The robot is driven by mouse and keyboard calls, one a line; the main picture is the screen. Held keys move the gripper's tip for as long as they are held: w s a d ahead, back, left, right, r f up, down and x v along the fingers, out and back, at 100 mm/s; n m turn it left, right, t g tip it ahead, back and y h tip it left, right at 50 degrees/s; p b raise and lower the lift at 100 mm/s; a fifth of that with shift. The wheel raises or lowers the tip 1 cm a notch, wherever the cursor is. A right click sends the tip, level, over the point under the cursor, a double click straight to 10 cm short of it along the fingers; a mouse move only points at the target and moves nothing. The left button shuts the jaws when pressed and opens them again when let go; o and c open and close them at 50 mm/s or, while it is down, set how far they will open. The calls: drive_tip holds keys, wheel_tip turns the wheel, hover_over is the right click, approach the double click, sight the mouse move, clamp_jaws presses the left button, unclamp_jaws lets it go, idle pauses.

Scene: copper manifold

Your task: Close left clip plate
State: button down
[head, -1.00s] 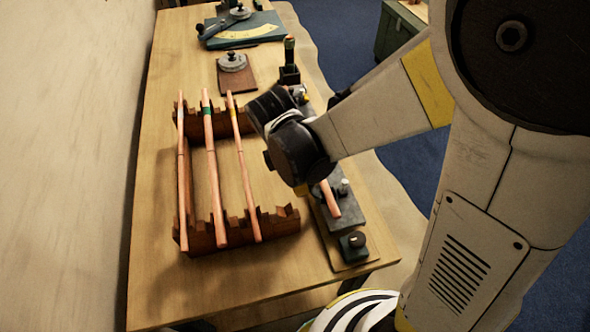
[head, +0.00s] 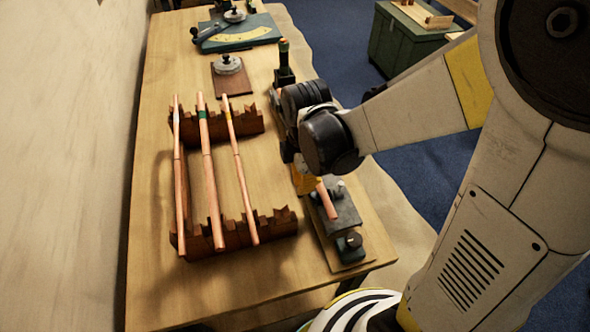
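A dark grey clamp fixture (head: 344,212) sits on a base board at the table's right edge, with a black knob (head: 353,240) at its near end. The clip plates cannot be told apart at this size. My gripper (head: 303,178) is low over the far part of the fixture, mostly behind my dark wrist joint. A yellow-orange part shows beside it, close to the tube's far end. Its fingers are hidden, so I cannot see whether it is open or holds anything.
Three long copper tubes (head: 207,170) rest across two notched wooden racks (head: 262,228) left of the fixture. A dark upright holder (head: 284,68), a knobbed wooden block (head: 228,80) and a green bending tool (head: 237,32) stand farther back. The near table surface is clear.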

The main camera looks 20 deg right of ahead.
drive_tip(key=shift+d+r+y, duration=0.2)
drive_tip(key=shift+d+y, duration=0.35)
drive_tip(key=shift+y, duration=0.15)
drive_tip(key=shift+d+r, duration=0.2)
drive_tip(key=shift+d, duration=0.95)
drive_tip(key=shift+d+f+b, duration=0.15)
drive_tip(key=shift+d+b, duration=0.35)
drive_tip(key=shift+d, duration=0.65)
drive_tip(key=shift+d+f+b, duration=0.25)
drive_tip(key=shift+d+b, duration=0.05)
drive_tip(key=shift+d, duration=0.25)
drive_tip(key=shift+d+f+b, duration=0.3)
drive_tip(key=shift+d, duration=0.2)
